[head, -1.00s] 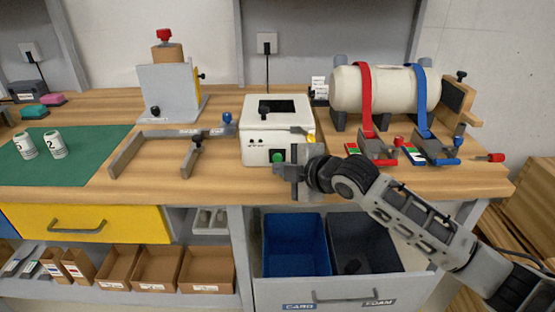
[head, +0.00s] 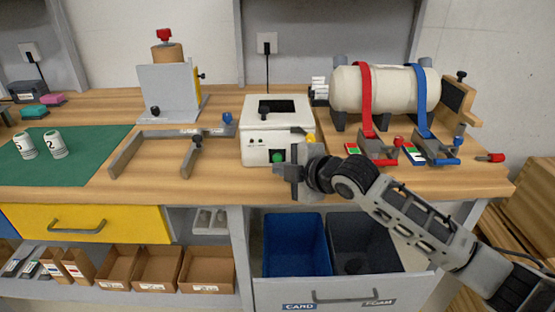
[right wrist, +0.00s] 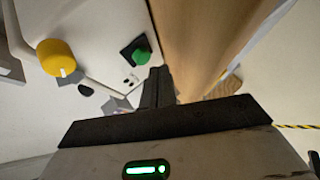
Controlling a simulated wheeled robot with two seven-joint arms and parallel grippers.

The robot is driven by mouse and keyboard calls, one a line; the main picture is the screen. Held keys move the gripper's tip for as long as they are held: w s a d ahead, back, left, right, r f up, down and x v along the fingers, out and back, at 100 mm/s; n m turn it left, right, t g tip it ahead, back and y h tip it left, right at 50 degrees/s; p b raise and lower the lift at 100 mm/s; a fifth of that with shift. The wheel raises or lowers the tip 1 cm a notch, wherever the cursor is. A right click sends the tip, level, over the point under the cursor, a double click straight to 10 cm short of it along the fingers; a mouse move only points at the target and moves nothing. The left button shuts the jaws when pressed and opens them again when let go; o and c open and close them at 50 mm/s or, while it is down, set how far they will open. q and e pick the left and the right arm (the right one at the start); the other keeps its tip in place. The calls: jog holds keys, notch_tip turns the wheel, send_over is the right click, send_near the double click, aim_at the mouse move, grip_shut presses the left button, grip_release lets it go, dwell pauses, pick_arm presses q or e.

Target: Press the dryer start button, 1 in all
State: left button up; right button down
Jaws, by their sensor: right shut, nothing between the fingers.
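The dryer (head: 262,128) is a white box with a dark window on its lid, standing on the bench. Its green start button (head: 278,156) is on the front face. The button also shows in the right wrist view (right wrist: 141,57), on a black square base. My right gripper (head: 286,172) is shut and empty, in front of the dryer just below the button. In the right wrist view its fingertips (right wrist: 158,72) are close to the button; I cannot tell whether they touch it. My left gripper is not in view.
A yellow knob (right wrist: 56,58) is on the dryer near the button. A cream cylinder (head: 385,89) with red and blue straps stands to the right. A grey bracket (head: 190,134) lies to the left. Open blue (head: 295,245) and dark bins sit below the bench edge.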

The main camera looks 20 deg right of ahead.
jog(key=shift+w, duration=0.1)
dwell(0.3)
jog(key=shift+w+d+p, duration=0.15)
jog(key=shift+w+p, duration=0.15)
jog(key=shift+w+d, duration=0.15)
jog(key=shift+w, duration=0.35)
dwell(0.9)
jog(key=shift+s+r+p, duration=0.1)
jog(key=shift+s+p, duration=0.45)
jog(key=shift+p, duration=0.1)
jog(key=shift+s+a, duration=0.25)
jog(key=shift+s, duration=0.1)
